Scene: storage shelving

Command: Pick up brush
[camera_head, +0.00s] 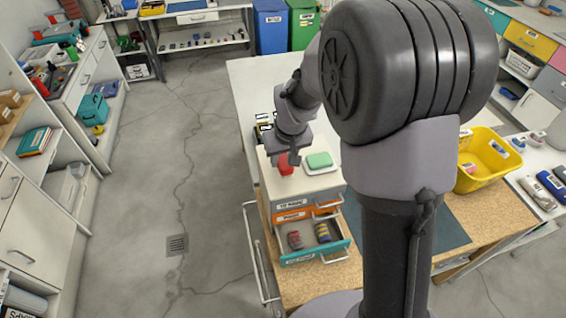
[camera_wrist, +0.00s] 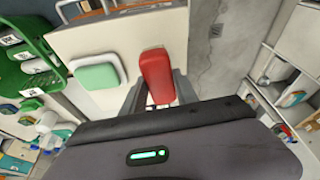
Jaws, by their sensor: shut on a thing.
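A red oblong thing with rounded edges, taken as the brush (camera_wrist: 157,72), is between the two fingers of my gripper (camera_wrist: 158,92) in the wrist view. No bristles show. In the head view the red brush (camera_head: 286,165) is below my gripper (camera_head: 284,155), over the left part of the small drawer cabinet's top. I cannot tell whether it touches that top. My gripper is shut on it. A green and white block (camera_head: 319,161) lies to its right on the cabinet top; it also shows in the wrist view (camera_wrist: 97,73), left of the brush.
The drawer cabinet (camera_head: 292,204) stands on a workbench (camera_head: 490,212); its teal drawer (camera_head: 302,259) is open with several small items inside. A yellow basket (camera_head: 482,160) is on the right. Shelving lines the left wall. The floor (camera_head: 150,180) between is clear.

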